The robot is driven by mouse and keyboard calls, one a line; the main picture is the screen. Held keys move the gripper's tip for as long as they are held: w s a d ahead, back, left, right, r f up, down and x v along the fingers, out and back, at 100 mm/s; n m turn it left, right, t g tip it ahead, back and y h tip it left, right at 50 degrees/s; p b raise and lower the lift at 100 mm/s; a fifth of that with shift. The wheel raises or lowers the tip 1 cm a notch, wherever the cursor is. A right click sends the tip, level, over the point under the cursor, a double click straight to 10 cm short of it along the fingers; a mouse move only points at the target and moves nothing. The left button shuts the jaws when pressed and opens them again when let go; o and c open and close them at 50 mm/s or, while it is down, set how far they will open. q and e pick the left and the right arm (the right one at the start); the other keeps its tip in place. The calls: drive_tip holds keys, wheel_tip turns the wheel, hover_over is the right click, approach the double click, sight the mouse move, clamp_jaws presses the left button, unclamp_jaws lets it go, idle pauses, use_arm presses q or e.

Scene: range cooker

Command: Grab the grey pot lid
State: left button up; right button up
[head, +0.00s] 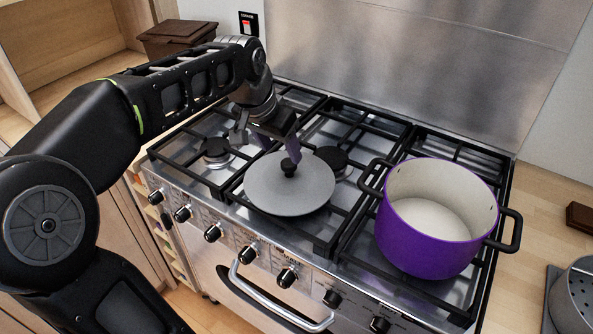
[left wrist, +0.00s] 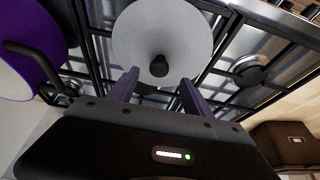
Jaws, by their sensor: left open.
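The grey pot lid (head: 266,188) is a round disc with a black knob (head: 289,167). It lies flat on the black hob grates near the middle of the cooker. My left gripper (head: 268,143) is just behind the lid, with one purple finger beside the knob. In the left wrist view the lid (left wrist: 138,34) is ahead of my left gripper (left wrist: 156,84). Its two purple fingers are apart, with the knob (left wrist: 158,66) lined up between and a little beyond their tips. The gripper is open and empty. My right gripper is not in view.
A purple pot (head: 425,240) with black side handles and no lid stands on the right grates; its left handle is near the lid. Knobs and an oven handle (head: 270,305) run along the front. A steel backsplash (head: 400,60) rises behind. A brown box (head: 178,37) stands at back left.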

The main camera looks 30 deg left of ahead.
sight(288, 162)
use_arm(q)
drive_tip(key=shift+s, duration=0.1)
drive_tip(key=shift+x, duration=1.35)
drive_tip(key=shift+w+p+x, duration=0.2)
drive_tip(key=shift+p+x, duration=0.45)
drive_tip(key=shift+x, duration=1.95)
drive_tip(key=shift+r, duration=0.1)
clamp_jaws()
